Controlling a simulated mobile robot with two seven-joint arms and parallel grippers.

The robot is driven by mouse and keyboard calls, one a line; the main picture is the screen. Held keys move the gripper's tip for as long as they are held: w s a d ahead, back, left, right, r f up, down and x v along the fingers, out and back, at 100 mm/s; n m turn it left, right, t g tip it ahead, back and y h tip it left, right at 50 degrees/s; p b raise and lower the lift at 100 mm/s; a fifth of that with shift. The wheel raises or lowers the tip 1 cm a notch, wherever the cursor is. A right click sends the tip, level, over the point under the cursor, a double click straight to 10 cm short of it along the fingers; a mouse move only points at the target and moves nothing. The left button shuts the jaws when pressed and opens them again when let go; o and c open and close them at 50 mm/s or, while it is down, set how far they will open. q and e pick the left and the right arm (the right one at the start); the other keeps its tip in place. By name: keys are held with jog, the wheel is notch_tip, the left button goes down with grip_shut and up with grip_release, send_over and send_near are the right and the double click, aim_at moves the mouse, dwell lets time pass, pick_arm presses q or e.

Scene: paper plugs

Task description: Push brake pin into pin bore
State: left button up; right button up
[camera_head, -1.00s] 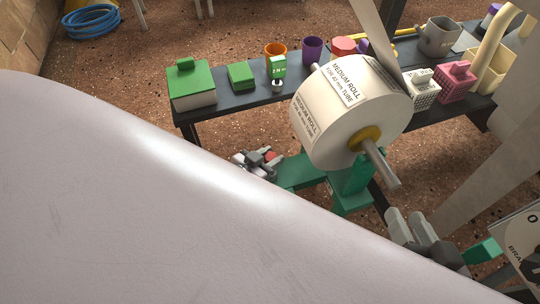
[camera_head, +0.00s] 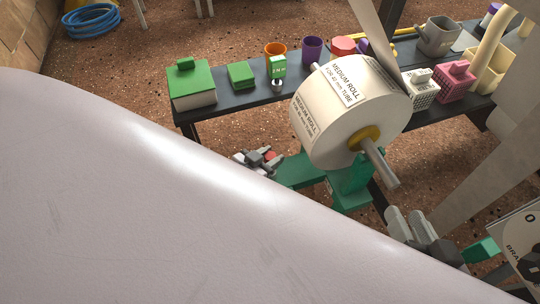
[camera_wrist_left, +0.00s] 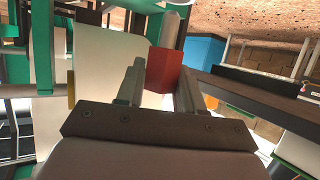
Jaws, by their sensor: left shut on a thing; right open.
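The brake pin shows in the left wrist view as a red block (camera_wrist_left: 164,71) with a pale grey rod (camera_wrist_left: 172,32) extending away from it. My left gripper (camera_wrist_left: 160,88) is shut on the red part. In the head view, my left gripper (camera_head: 262,158) is small and partly hidden behind a large pale surface, with the red part (camera_head: 271,155) showing. It is left of the green stand (camera_head: 348,182) under the paper roll (camera_head: 345,115). I cannot make out the pin bore.
The large pale surface (camera_head: 130,210) covers the lower left of the head view. The roll sits on a metal shaft (camera_head: 380,165) that sticks out to the right. A dark bench (camera_head: 235,112) behind holds boxes and cups.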

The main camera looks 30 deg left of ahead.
jog(key=shift+r, duration=0.2)
pick_arm(q)
jog(key=shift+f+b, duration=1.35)
jog(key=shift+f, duration=0.7)
pick_arm(e)
jog(key=shift+f, duration=1.55)
pick_arm(q)
jog(key=o, duration=1.1)
jog(key=shift+s+a+r+p, duration=0.1)
jog(key=shift+s+r+p, duration=0.25)
jog(key=shift+s+p, duration=0.15)
jog(key=p+v, duration=0.2)
jog(key=v, duration=0.4)
jog(key=shift+p, duration=0.3)
pick_arm(e)
jog(key=shift+a+r, duration=0.15)
jog(key=shift+r, duration=0.5)
jog(key=shift+a+r, duration=0.15)
jog(key=shift+r, duration=0.45)
